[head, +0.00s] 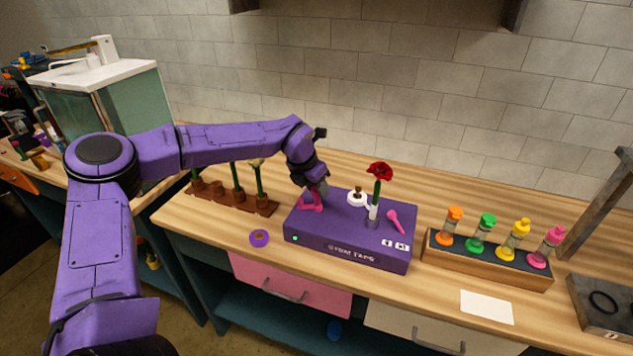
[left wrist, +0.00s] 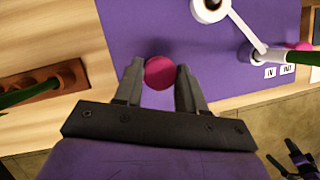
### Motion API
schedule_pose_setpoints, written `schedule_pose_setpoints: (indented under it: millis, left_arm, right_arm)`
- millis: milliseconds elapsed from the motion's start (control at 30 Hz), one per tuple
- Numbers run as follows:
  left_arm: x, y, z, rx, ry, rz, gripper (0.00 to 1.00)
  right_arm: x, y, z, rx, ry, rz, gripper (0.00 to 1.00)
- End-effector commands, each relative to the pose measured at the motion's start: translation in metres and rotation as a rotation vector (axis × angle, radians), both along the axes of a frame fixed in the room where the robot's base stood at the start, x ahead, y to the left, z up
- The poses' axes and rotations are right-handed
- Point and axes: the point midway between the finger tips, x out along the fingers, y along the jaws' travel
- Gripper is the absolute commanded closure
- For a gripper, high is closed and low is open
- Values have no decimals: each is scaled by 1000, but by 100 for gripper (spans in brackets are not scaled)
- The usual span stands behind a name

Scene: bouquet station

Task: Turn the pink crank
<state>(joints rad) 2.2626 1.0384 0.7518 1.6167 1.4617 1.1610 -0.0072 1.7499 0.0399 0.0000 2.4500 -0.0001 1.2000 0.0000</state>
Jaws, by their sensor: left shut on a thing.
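The pink crank (head: 312,203) sits on the left part of the top of the purple box (head: 345,253) labelled "STEM TAPE". My left gripper (head: 318,188) comes down onto it from above. In the left wrist view the round pink knob of the crank (left wrist: 159,73) is between the two fingertips of my left gripper (left wrist: 158,85), which is shut on it. The rest of the crank is mostly hidden by the gripper. A red rose (head: 380,170) stands upright on the box, beside a white tape roll (head: 357,198).
A pink lever (head: 395,222) is at the box's right. A brown rack (head: 262,207) with stems stands to the left, and a purple ring (head: 259,238) lies in front. A wooden holder (head: 490,268) with several coloured vials and a white card (head: 487,307) are on the right.

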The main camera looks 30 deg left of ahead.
Motion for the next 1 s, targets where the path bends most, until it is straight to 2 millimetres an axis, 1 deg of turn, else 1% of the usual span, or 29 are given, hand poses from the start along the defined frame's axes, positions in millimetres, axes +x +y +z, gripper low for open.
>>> schedule_pose_setpoints:
  millis: [33,300,867,900,933,1000]
  left_arm:
    - [0,1,2,-2,0,-21,91]
    - [0,1,1,1,1,-121,91]
    - [0,1,0,0,0,-146,91]
    - [0,1,0,0,0,-146,47]
    - [0,1,0,0,0,-146,38]
    - [0,1,0,0,1,-146,36]
  right_arm:
    - [0,0,4,0,0,0,57]
    - [0,0,10,0,0,0,57]
    - [0,0,11,0,0,0,57]
    - [0,0,11,0,0,0,57]
    - [0,0,11,0,0,0,57]
    - [0,0,11,0,0,0,57]
